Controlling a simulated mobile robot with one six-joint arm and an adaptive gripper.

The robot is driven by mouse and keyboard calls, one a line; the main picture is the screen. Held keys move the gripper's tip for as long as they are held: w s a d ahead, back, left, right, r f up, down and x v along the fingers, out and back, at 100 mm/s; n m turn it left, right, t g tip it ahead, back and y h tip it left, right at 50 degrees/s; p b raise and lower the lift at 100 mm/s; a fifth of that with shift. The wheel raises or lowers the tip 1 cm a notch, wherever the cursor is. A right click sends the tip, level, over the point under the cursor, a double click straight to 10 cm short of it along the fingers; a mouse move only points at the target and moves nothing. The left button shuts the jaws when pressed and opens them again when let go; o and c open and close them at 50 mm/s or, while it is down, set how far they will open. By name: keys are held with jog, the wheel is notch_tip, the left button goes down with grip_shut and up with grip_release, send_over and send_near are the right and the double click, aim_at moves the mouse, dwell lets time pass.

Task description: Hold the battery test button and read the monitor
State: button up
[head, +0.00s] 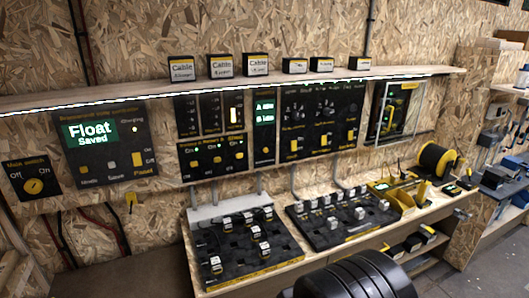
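The monitor panel (105,155) is a dark board on the wall at the left in the head view. Two small buttons (112,167) sit below the screen, a small light glows at the upper right, and a yellow switch (138,159) is at the lower right. The small labels are blurred, so I cannot tell which control, if any, is the battery test button. A second dark panel (212,156) has yellow switches and lit green lights. My gripper is not in view, and nothing is seen touching the controls.
A wooden shelf (300,80) with several labelled boxes runs above the panels. Below, a bench holds two black trays (240,275) (325,237) of small parts and a cable reel (437,160). A main switch (33,184) is at far left. Space before the monitor looks clear.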

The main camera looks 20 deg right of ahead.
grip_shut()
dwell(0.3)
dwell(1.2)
